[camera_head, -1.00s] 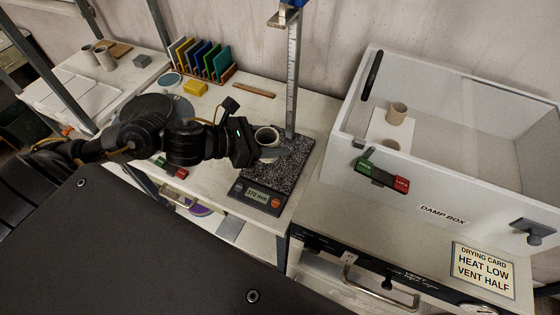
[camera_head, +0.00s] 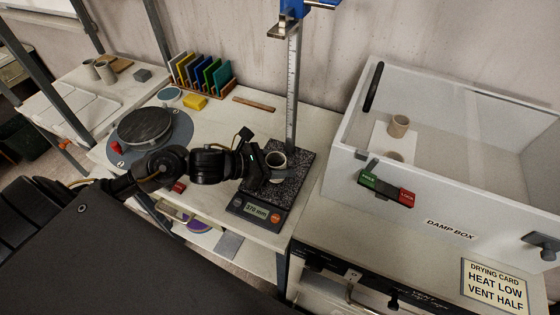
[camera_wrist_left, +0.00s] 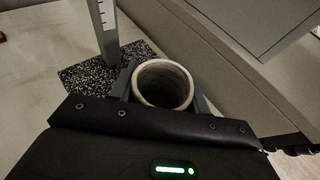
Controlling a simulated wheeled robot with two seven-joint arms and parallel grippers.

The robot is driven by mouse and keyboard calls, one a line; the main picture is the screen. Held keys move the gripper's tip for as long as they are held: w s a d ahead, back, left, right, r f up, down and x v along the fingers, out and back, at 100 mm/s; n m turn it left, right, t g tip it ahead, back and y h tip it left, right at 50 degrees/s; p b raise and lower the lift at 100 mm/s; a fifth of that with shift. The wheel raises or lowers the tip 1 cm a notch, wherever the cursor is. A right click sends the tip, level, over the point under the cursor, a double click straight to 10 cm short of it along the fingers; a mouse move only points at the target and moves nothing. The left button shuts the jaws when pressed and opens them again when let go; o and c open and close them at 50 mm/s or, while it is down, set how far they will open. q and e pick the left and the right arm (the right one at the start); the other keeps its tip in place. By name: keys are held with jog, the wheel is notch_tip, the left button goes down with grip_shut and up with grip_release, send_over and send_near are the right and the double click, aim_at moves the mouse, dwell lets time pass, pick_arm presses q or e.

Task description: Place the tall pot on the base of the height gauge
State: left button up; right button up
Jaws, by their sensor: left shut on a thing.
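My left gripper (camera_head: 279,172) is shut on the tall pot (camera_head: 275,159), a pale open-topped cylinder held roughly upright. In the left wrist view the pot (camera_wrist_left: 164,84) sits between the two fingers (camera_wrist_left: 163,88), its round mouth facing the camera. The height gauge has a tall ruled column (camera_head: 292,90) and a black speckled base (camera_head: 297,170) with a display reading 370 mm. In the head view the pot overlaps the base, in front of the column. The wrist view shows part of the base (camera_wrist_left: 85,78) left of the pot. The pot's bottom is hidden, so contact is unclear. My right gripper is out of view.
The white damp box (camera_head: 440,205) stands close on the right, with another pot (camera_head: 398,126) inside. A potter's wheel (camera_head: 145,125), a rack of coloured cards (camera_head: 203,75) and a yellow block (camera_head: 195,101) are on the left. The blue gauge head (camera_head: 290,12) is high above the base.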

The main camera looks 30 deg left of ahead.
pick_arm(q)
jog(key=shift+f+b, duration=0.2)
jog(key=shift+b, duration=0.15)
jog(key=o, duration=0.9)
jog(key=shift+o, duration=0.5)
jog(key=shift+r, duration=0.1)
jog(key=shift+r+p, duration=0.25)
jog(key=shift+p, duration=0.15)
jog(key=b+v, duration=0.2)
jog(key=v, duration=0.7)
jog(key=shift+s+a+b, duration=0.2)
jog(key=shift+s+b, duration=0.1)
jog(key=shift+b, duration=0.05)
jog(key=shift+v, duration=1.1)
